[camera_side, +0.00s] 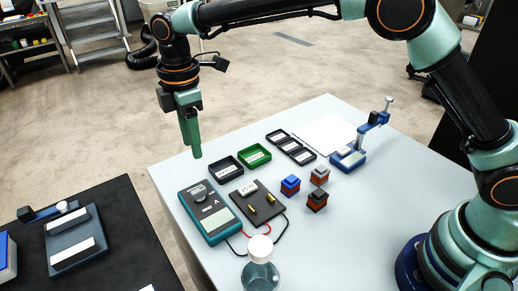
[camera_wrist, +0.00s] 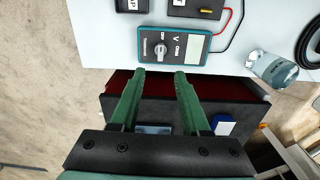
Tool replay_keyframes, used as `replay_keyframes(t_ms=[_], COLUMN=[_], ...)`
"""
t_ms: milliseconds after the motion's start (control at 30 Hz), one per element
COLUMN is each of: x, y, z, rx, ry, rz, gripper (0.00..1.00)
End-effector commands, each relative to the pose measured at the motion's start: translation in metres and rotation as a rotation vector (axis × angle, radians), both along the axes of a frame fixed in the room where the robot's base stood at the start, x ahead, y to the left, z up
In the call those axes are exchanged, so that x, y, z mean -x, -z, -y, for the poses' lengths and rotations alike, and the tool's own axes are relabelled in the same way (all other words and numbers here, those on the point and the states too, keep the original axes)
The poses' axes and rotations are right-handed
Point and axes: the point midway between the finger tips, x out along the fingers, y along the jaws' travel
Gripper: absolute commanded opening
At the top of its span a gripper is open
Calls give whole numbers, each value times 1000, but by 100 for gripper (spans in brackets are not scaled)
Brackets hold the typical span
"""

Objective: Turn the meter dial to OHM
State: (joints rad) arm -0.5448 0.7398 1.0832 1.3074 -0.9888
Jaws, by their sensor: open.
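The teal meter (camera_side: 207,212) lies on the pale table near its front left edge, with a dark face and a grey display. In the wrist view the meter (camera_wrist: 195,47) shows its round dial (camera_wrist: 160,50) with OFF, V and OHM printed around it. I cannot tell surely which mark the dial points to. My gripper (camera_side: 196,156) hangs above the table's left side, apart from the meter. In the wrist view my gripper (camera_wrist: 160,73) is open and empty, its two green fingers apart, with the dial just beyond the tips in the picture.
A dark board (camera_side: 258,203) with brass pieces lies beside the meter, with red and black leads. A clear bottle with a white cap (camera_side: 260,250) stands near the front. Black and green trays (camera_side: 254,156), small coloured blocks (camera_side: 290,184) and a blue stand (camera_side: 347,160) are further back.

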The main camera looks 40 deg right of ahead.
Motion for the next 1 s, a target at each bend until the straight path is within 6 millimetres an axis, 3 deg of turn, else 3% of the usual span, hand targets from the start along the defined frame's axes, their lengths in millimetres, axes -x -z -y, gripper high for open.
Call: replay_keyframes(t_ms=[267,700,1000], x=[1,1,1], y=[22,101,127], z=[-8,-7,-8], rx=[8,8,6], ry=[-41,-37,-37], rz=[-13,-13,-10], gripper=[46,46,46])
